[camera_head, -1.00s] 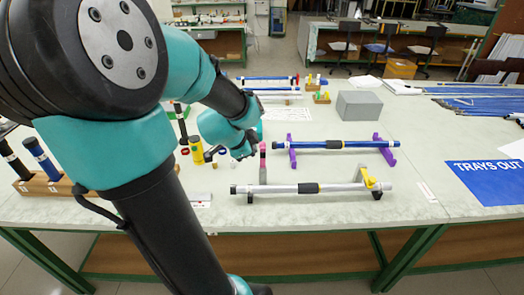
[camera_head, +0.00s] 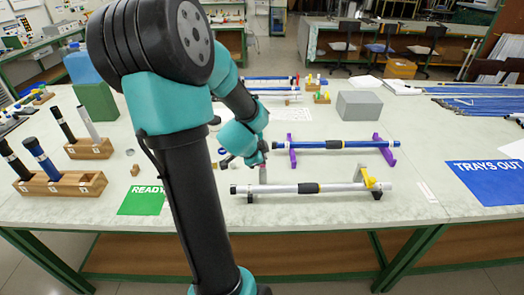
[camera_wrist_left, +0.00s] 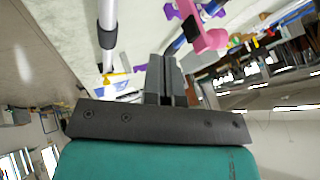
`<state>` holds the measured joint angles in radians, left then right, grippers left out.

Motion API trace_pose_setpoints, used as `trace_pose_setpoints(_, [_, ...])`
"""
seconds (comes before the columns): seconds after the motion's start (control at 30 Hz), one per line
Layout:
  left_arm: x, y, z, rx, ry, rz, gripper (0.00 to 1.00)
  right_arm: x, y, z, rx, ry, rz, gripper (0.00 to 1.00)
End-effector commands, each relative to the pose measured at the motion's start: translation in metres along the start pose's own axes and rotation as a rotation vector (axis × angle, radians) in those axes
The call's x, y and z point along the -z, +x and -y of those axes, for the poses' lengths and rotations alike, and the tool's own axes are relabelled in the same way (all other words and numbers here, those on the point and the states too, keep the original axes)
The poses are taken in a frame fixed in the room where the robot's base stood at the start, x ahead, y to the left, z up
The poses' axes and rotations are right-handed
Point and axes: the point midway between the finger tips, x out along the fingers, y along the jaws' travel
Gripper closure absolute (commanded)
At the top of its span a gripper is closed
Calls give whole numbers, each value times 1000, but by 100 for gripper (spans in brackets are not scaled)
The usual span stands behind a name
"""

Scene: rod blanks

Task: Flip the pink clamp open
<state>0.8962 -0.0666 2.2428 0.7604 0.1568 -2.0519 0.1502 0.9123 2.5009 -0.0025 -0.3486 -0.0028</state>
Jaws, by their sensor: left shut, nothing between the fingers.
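The silver rod (camera_head: 285,189) with a black middle lies across two low stands at the front of the table. The pink clamp (camera_wrist_left: 208,38) is at the upper right of the left wrist view, with its pink arm jutting toward the fingers. In the head view it is mostly hidden behind my gripper near the rod's left end; I cannot tell how far it is turned. My left gripper (camera_head: 261,160) is just above and behind that end. Its dark fingers (camera_wrist_left: 166,78) are shut and empty, apart from the clamp. My right gripper is not in view.
A yellow clamp (camera_head: 369,181) is at the silver rod's right stand. A blue rod (camera_head: 345,145) rests on purple stands behind. A grey box (camera_head: 359,105) stands farther back. Wooden holders (camera_head: 65,185) with upright rods and a green mat (camera_head: 143,201) are at left.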

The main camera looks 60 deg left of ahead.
Motion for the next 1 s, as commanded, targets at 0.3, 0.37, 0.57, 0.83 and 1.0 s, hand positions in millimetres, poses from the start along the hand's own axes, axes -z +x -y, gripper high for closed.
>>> trace_pose_setpoints(0.3, [0, 18, 5, 0, 0, 0, 100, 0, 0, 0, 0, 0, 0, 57])
trace_pose_setpoints(0.37, [0, 21, 10, 0, 0, 0, 100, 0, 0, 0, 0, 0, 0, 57])
trace_pose_setpoints(0.57, [1, 29, 27, -1, 1, 0, 100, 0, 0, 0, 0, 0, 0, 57])
trace_pose_setpoints(0.83, [1, 33, 36, -1, 0, 0, 100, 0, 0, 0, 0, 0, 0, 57])
trace_pose_setpoints(1.0, [1, 33, 36, -1, 0, 0, 100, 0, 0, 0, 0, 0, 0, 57])
